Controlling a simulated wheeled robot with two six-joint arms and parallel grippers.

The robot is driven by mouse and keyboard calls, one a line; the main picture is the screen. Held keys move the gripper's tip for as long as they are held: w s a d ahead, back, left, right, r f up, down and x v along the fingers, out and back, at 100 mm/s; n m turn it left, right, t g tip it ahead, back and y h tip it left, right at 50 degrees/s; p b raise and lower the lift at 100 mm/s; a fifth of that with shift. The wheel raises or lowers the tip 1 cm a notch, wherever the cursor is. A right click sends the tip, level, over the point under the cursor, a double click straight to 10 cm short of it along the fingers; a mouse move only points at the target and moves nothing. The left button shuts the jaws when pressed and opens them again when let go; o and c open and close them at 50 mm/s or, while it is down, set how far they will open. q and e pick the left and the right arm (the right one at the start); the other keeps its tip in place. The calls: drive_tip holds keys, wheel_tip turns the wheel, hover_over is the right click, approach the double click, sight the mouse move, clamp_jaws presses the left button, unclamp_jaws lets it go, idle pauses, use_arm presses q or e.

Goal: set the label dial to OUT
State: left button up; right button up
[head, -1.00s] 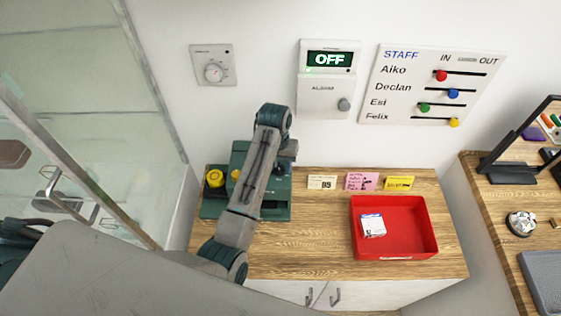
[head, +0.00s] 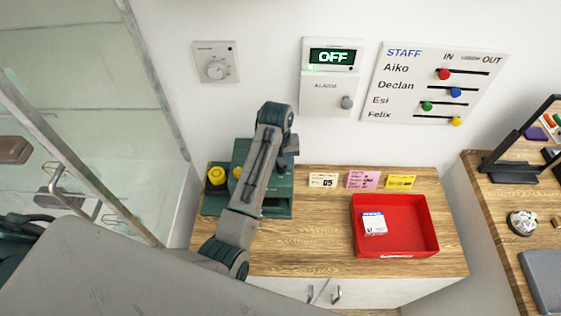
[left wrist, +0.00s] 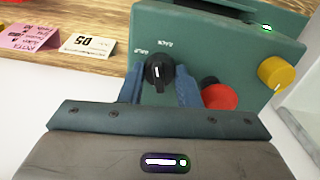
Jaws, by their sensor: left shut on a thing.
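The label dial is a small black knob (left wrist: 159,71) on the face of a dark green machine (left wrist: 205,40) in the left wrist view. Two small white labels (left wrist: 153,47) are printed above it there; I cannot read them surely, nor tell which one the dial is set to. My left gripper (left wrist: 159,80) has its blue-grey fingers on either side of the knob, shut on it. In the head view the green machine (head: 244,157) stands on the wooden counter, and my left gripper (head: 288,153) is at its right side. The arm hides the dial there. My right gripper is not in view.
A red button (left wrist: 219,97) and a yellow knob (left wrist: 277,73) sit beside the dial. Cards (head: 362,180) and a red tray (head: 432,228) holding a small box (head: 374,225) are to the right. A staff board (head: 433,108) hangs behind. Glass panels (head: 95,80) stand left.

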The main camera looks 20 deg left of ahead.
use_arm(q)
drive_tip(key=n, duration=1.2)
drive_tip(key=shift+s, duration=0.1)
drive_tip(key=n, duration=0.4)
drive_tip(key=shift+d+y, duration=0.1)
drive_tip(key=shift+y, duration=0.3)
drive_tip(key=shift+n, duration=2.3)
drive_tip(key=o, duration=0.7)
drive_tip(key=shift+r, duration=0.15)
